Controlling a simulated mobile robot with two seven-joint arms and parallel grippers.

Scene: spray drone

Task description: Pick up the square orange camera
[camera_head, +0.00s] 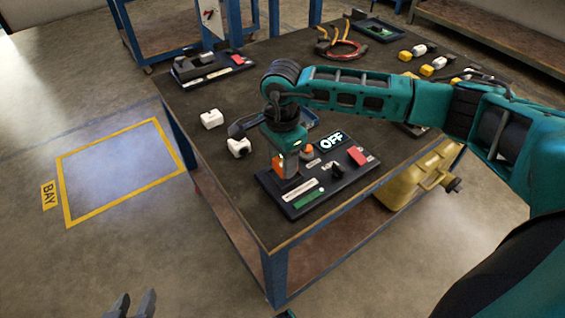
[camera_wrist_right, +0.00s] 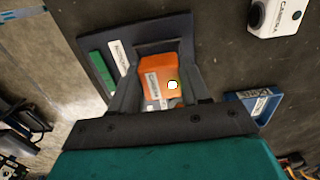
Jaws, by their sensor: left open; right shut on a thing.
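The square orange camera (camera_head: 277,167) stands at the left end of a dark tray (camera_head: 322,198) on the table. In the right wrist view the orange camera (camera_wrist_right: 158,80) sits between the two dark fingers of my right gripper (camera_wrist_right: 155,75), which is shut on it. The camera appears to be at the tray still; I cannot tell whether it is lifted clear. My right gripper (camera_head: 283,165) hides its upper part in the head view. My left gripper (camera_head: 132,304) is open and empty at the bottom left, over the floor, away from the table.
White camera blocks (camera_head: 212,119) stand on the table (camera_head: 232,186) left of my right arm. A yellow tank (camera_head: 410,183) sits below.

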